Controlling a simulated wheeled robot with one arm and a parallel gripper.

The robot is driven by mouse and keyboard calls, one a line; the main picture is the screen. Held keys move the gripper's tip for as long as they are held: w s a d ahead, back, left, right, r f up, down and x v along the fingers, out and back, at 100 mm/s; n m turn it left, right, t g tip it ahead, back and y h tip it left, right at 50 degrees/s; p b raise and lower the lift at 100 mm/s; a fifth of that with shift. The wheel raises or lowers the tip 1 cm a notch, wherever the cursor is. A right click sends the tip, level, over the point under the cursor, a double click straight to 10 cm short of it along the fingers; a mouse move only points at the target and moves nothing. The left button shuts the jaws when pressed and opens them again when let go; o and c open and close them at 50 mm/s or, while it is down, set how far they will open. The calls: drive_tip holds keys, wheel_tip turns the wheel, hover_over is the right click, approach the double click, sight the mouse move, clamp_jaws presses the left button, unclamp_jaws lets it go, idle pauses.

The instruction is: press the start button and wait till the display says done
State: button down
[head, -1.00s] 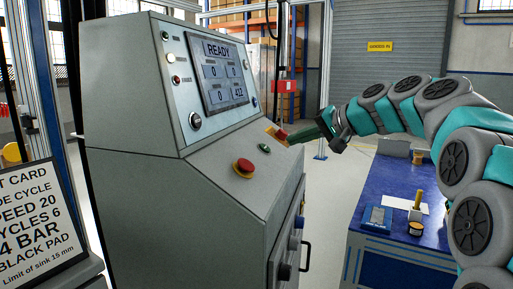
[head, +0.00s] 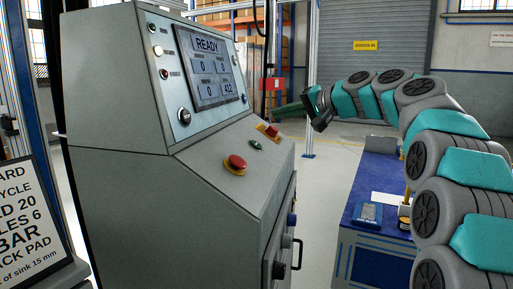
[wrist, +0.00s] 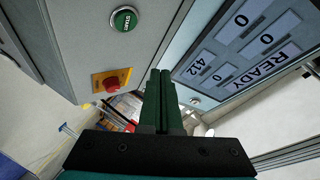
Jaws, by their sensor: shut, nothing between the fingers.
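The green start button (head: 255,146) sits on the sloped panel of the grey machine, and in the wrist view its START label shows on the button (wrist: 124,19). The display (head: 212,72) reads READY above number boxes; it is upside down in the wrist view (wrist: 245,50). My gripper (head: 276,112) is shut with dark green fingers, raised above the panel's right end and apart from the button. In the wrist view the shut fingers (wrist: 160,75) point between the panel and the display, with the button ahead and to their left.
A text card (head: 35,220) stands at left. A blue table (head: 365,250) with small items is at right. Pale floor lies between machine and table.

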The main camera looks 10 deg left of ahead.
drive_tip(key=shift+w+a+f+b, duration=0.1)
drive_tip(key=shift+a+f+b, duration=0.6)
drive_tip(key=shift+f, duration=0.35)
drive_tip(key=shift+w+a+f+b, duration=0.1)
drive_tip(key=shift+a+f+b, duration=0.6)
drive_tip(key=shift+f, duration=0.3)
drive_tip(key=shift+w+a+f+b, duration=0.1)
drive_tip(key=shift+a+f+b, duration=0.6)
drive_tip(key=shift+f, duration=0.35)
drive_tip(key=shift+d, duration=0.1)
drive_tip(key=shift+a+f+b, duration=0.25)
drive_tip(key=shift+f+b, duration=0.05)
drive_tip(key=shift+f, duration=0.05)
drive_tip(key=shift+a+f, duration=0.2)
drive_tip(key=shift+f, duration=0.15)
idle(0.4)
drive_tip(key=shift+r, duration=0.1)
drive_tip(key=shift+d+r+p, duration=0.3)
drive_tip(key=shift+d+r, duration=0.15)
drive_tip(key=shift+r, duration=0.15)
drive_tip(key=d+r+p, duration=0.1)
drive_tip(key=r+p, duration=0.1)
drive_tip(key=d+r+p, duration=0.1)
drive_tip(key=r, duration=0.1)
drive_tip(key=shift+s+d+r, duration=0.1)
drive_tip(key=shift+s+d, duration=0.1)
drive_tip(key=shift+d, duration=0.15)
